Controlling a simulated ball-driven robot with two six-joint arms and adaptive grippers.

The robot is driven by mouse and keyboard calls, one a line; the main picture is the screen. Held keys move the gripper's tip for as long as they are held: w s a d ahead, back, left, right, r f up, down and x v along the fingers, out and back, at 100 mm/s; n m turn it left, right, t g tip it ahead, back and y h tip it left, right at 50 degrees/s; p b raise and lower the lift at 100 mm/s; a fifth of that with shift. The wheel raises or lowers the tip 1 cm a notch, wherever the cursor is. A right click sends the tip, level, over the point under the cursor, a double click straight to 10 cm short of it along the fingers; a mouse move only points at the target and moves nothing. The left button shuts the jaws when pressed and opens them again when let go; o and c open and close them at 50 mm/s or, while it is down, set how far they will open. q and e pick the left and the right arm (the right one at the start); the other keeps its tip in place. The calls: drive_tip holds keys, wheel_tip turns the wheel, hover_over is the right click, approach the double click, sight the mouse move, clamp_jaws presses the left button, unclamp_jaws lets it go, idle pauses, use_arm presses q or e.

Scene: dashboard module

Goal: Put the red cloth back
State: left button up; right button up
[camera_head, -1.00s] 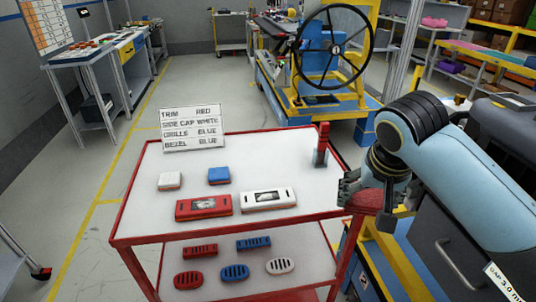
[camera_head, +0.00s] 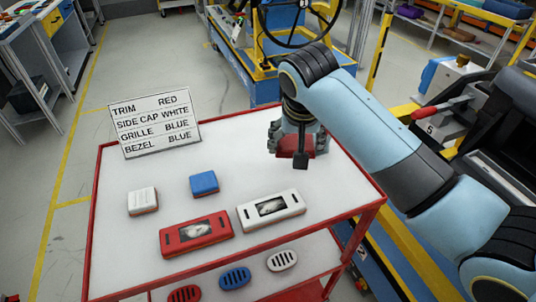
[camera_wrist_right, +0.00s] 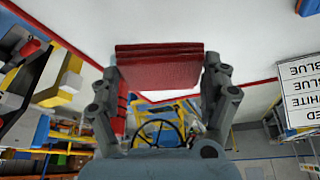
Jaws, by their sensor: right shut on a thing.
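The red cloth (camera_head: 296,147) shows as a dark red folded piece at the fingers of my right gripper (camera_head: 294,143), over the far right part of the white cart top. In the right wrist view, the cloth (camera_wrist_right: 160,66) is a flat, layered red bundle between the two grey fingers of my right gripper (camera_wrist_right: 163,85), which is shut on it. I cannot tell whether the cloth touches the cart top. My left gripper is not in view.
The red-rimmed cart (camera_head: 112,222) carries a label sign (camera_head: 153,124), a white block (camera_head: 142,201), a blue block (camera_head: 204,184), a red panel (camera_head: 196,234) and a white panel (camera_head: 271,209). Several oval grilles lie below.

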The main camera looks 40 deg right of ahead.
hover_over(271, 163)
drive_tip(key=s, duration=0.1)
drive_tip(key=f, duration=0.3)
drive_tip(key=shift+s+a+f, duration=0.1)
drive_tip(key=shift+s+a, duration=0.1)
drive_tip(key=shift+a, duration=0.1)
drive_tip(key=shift+w+a+f, duration=0.15)
drive_tip(key=shift+w+f, duration=0.15)
drive_tip(key=shift+f, duration=0.15)
wheel_tip(271, 163, down, 3)
drive_tip(key=shift+f, duration=0.2)
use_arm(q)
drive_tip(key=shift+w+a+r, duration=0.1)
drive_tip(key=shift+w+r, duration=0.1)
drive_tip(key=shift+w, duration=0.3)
use_arm(e)
drive_tip(key=shift+f, duration=0.2)
drive_tip(key=o, duration=1)
use_arm(q)
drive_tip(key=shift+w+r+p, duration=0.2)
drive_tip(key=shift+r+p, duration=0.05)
drive_tip(key=shift+p, duration=0.15)
use_arm(e)
drive_tip(key=v, duration=1.2)
drive_tip(key=shift+s+r, duration=0.1)
